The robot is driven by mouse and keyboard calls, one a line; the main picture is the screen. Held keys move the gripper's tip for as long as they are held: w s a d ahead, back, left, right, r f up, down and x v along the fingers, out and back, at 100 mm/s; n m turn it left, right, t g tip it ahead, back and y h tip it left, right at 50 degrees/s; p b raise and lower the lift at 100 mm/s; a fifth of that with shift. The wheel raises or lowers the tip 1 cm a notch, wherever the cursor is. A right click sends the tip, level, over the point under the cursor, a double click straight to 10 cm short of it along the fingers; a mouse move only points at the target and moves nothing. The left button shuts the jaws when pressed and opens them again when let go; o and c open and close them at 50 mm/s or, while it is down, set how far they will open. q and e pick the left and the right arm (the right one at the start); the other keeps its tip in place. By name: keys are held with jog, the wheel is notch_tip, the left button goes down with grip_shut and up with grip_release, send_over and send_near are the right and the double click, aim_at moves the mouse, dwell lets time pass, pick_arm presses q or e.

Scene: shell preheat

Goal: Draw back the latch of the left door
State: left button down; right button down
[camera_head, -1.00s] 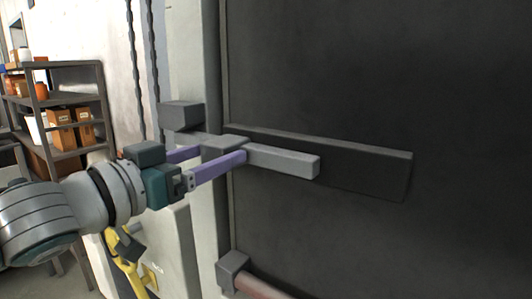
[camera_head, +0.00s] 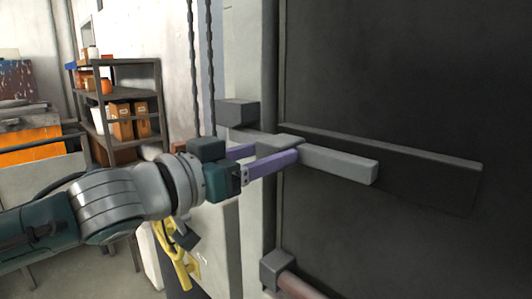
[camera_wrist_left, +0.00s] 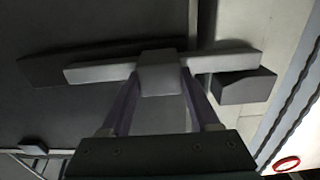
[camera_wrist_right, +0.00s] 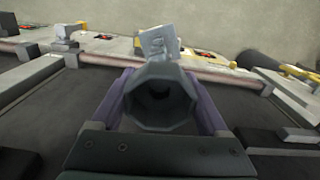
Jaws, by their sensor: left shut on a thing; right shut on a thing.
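The latch is a light grey bar (camera_head: 335,162) lying across a dark backing plate (camera_head: 430,178) on the dark door (camera_head: 400,70). Its left end meets a dark grey keeper block (camera_head: 237,113) on the pale frame. My left gripper (camera_head: 280,152) has its purple fingers on the grey grip in the middle of the bar. The left wrist view shows this grip (camera_wrist_left: 160,73) between the fingertips, and the bar's end at the keeper (camera_wrist_left: 245,87). My right gripper (camera_wrist_right: 165,90) is shut on a grey, hollow-ended, many-sided object (camera_wrist_right: 160,95); it is outside the head view.
A bracket (camera_head: 277,270) with a reddish rail stands below the latch. A shelf (camera_head: 125,110) with boxes and a yellow object (camera_head: 178,265) are at the left. The right wrist view shows a reddish rail (camera_wrist_right: 210,75) across dark panels, beyond the held object.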

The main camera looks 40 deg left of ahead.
aim_at(322, 159)
pick_arm(q)
jog(key=shift+d, duration=0.1)
pick_arm(e)
jog(key=shift+r, duration=0.1)
pick_arm(q)
jog(key=d, duration=0.2)
jog(key=d+p, duration=0.1)
jog(key=d, duration=0.3)
jog(key=shift+s+d, duration=0.3)
jog(key=shift+d, duration=0.05)
pick_arm(e)
jog(key=shift+r, duration=0.55)
pick_arm(q)
jog(key=shift+c, duration=0.6)
grip_release()
jog(key=shift+s, duration=0.1)
